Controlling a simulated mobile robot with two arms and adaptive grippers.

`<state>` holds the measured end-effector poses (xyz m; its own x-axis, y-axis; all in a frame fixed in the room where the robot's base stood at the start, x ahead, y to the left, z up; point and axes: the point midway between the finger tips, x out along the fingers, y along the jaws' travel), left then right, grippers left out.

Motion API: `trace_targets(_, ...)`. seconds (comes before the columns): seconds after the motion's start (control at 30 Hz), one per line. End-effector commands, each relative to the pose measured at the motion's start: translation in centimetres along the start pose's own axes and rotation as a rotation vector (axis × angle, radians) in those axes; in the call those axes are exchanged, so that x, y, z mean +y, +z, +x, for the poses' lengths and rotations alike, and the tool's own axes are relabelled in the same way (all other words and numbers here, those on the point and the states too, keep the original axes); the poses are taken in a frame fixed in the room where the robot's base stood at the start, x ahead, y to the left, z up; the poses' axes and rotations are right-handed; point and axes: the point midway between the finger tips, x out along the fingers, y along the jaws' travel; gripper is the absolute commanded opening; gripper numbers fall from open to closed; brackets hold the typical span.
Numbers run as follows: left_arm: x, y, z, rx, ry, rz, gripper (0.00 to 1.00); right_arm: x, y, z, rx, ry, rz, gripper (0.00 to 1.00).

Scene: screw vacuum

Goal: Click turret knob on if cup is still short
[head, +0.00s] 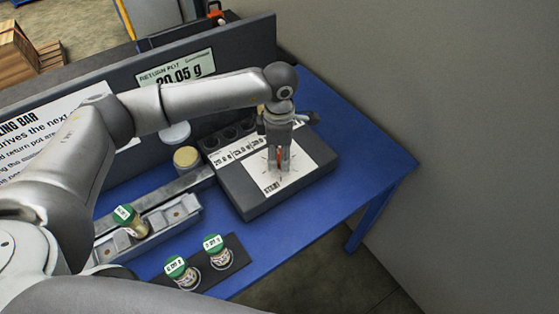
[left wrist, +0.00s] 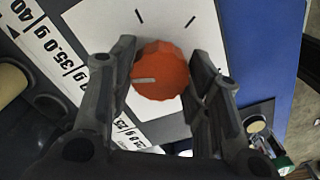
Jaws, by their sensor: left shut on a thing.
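The turret knob (left wrist: 160,72) is a red-orange round knob with a pale pointer line, on a white dial sheet with tick marks. In the left wrist view my left gripper (left wrist: 160,88) has one finger on each side of it. In the head view my left gripper (head: 278,165) points down over the grey dial box (head: 235,199), shut on the knob, which is mostly hidden there. A green-lidded cup (head: 130,221) leans in the grey rail at the left. Two more green-lidded cups (head: 180,272) (head: 218,251) stand on a dark strip. My right gripper is not seen.
A display (head: 176,69) reads 20.05 g under "RETURN POT". A yellowish-topped pot (head: 187,158) and a white round lid (head: 174,133) are left of the dial box. Bare blue table (head: 362,165) lies to the right, by a wall.

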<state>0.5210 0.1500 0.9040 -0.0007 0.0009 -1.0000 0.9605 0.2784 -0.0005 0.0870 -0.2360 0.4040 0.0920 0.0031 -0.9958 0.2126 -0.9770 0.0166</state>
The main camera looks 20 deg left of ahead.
Motion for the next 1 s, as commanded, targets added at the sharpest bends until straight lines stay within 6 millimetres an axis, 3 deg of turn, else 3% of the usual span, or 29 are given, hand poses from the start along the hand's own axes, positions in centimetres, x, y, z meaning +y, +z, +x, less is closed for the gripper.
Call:
trace_targets(0.03, 0.1, 0.0, 0.3, -0.002, 0.005, 0.027, 0.21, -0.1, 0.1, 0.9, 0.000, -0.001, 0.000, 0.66)
trace_targets(0.3, 0.1, 0.1, 0.1, -0.003, 0.004, 0.131, 0.21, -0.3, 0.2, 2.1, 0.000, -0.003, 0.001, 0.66)
trace_targets(0.87, 0.1, 0.1, -0.1, -0.003, 0.003, 0.159, 0.21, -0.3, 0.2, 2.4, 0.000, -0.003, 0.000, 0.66)
trace_targets(0.9, 0.1, 0.1, -0.1, -0.003, 0.003, 0.159, 0.47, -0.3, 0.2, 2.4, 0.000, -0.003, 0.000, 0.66)
trace_targets(1.0, 0.1, 0.1, -0.1, -0.003, 0.003, 0.159, 0.60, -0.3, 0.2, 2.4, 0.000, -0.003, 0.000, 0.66)
